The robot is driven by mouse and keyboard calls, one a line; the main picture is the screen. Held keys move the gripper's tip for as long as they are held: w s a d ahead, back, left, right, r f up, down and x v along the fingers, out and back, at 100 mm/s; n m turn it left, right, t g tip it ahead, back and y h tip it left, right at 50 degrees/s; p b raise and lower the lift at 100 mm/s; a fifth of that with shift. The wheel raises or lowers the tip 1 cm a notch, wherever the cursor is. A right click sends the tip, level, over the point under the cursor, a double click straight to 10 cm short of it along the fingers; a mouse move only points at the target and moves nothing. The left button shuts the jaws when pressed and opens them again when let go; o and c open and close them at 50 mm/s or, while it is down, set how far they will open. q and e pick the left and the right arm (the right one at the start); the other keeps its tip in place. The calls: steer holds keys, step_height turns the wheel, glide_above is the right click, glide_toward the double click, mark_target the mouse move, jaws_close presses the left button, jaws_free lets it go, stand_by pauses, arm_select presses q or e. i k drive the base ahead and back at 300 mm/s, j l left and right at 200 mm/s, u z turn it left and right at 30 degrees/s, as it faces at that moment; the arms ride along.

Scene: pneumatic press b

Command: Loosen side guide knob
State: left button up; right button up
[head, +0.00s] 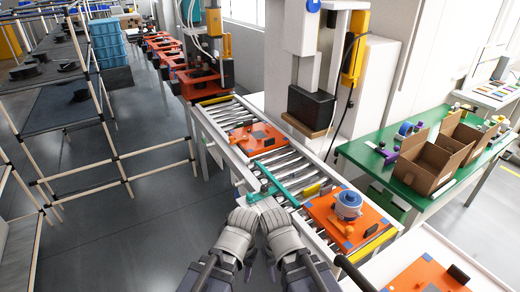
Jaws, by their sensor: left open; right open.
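My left gripper (242,217) and my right gripper (271,213) are side by side at the near edge of the roller conveyor (291,160), low in the middle of the head view. Both are open, and I see nothing held in them. A teal bar (268,180) lies across the rollers just beyond them, close to the fingertips. I cannot make out a side guide knob for certain; the grippers hide part of the conveyor's near rail. Whether either gripper touches the bar or rail I cannot tell.
Orange plates (256,138) lie on the conveyor; the nearer one (349,217) carries a blue-grey round part (348,204). A press head (311,108) hangs over the far side. A green table (402,169) with open cardboard boxes (428,162) stands right. A rack (62,105) stands left, with clear floor between.

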mark_target(264, 188)
steer(key=i+j+z, duration=0.2)
steer(key=i+j, duration=0.15)
steer(key=i+j+z, duration=0.15)
steer(key=i+j, duration=0.15)
steer(key=j, duration=0.25)
steer(key=i+z, duration=0.15)
steer(key=i, duration=0.15)
